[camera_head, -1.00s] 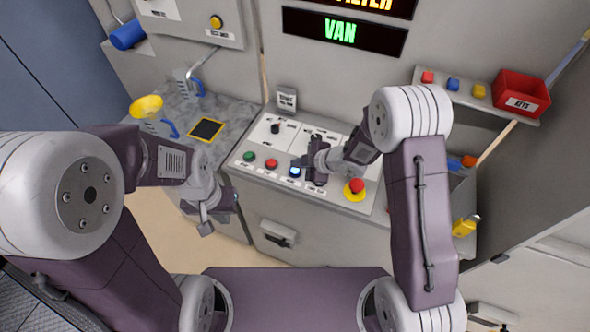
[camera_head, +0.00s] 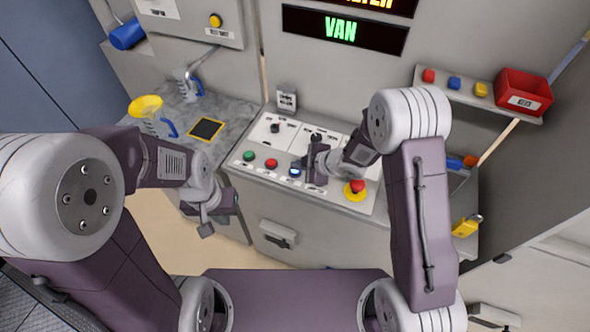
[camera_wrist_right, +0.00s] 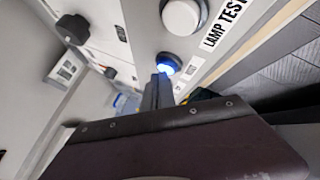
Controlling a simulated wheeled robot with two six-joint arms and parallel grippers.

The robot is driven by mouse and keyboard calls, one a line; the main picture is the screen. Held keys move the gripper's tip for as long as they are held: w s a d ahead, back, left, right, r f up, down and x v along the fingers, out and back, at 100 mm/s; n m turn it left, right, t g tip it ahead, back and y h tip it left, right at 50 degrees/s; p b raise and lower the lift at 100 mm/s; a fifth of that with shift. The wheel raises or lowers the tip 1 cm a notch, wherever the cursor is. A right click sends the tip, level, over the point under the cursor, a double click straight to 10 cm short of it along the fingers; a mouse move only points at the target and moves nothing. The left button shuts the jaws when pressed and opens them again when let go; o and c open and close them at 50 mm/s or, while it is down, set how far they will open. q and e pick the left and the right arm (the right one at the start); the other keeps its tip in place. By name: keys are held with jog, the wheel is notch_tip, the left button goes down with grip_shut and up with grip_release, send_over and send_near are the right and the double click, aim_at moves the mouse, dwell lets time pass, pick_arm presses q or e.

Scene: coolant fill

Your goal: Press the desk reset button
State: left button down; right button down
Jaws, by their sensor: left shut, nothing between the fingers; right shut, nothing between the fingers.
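A small blue-lit button (camera_head: 295,172) sits on the sloped desk panel (camera_head: 335,195), right of a green button (camera_head: 249,156) and a red button (camera_head: 271,163). I cannot read the label of the blue button. My right gripper (camera_head: 298,166) is shut and empty, with its fingertips at the blue button and partly covering it. In the right wrist view the closed fingertips (camera_wrist_right: 163,80) overlap the lower edge of the glowing blue button (camera_wrist_right: 169,64); I cannot tell whether they touch. My left gripper (camera_head: 206,228) is shut and empty, in front of the desk.
A red mushroom button on a yellow base (camera_head: 356,189) stands right of my right gripper. A white button (camera_wrist_right: 182,15) beside a "LAMP TEST" label shows in the wrist view.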

jog(key=shift+f, duration=0.35)
dwell(0.5)
jog(key=shift+r+p, duration=0.65)
jog(key=shift+r, duration=0.3)
notch_tip(320, 180, up, 5)
jog(key=p, duration=0.4)
jog(key=shift+r+p, duration=0.1)
jog(key=shift+p, duration=0.3)
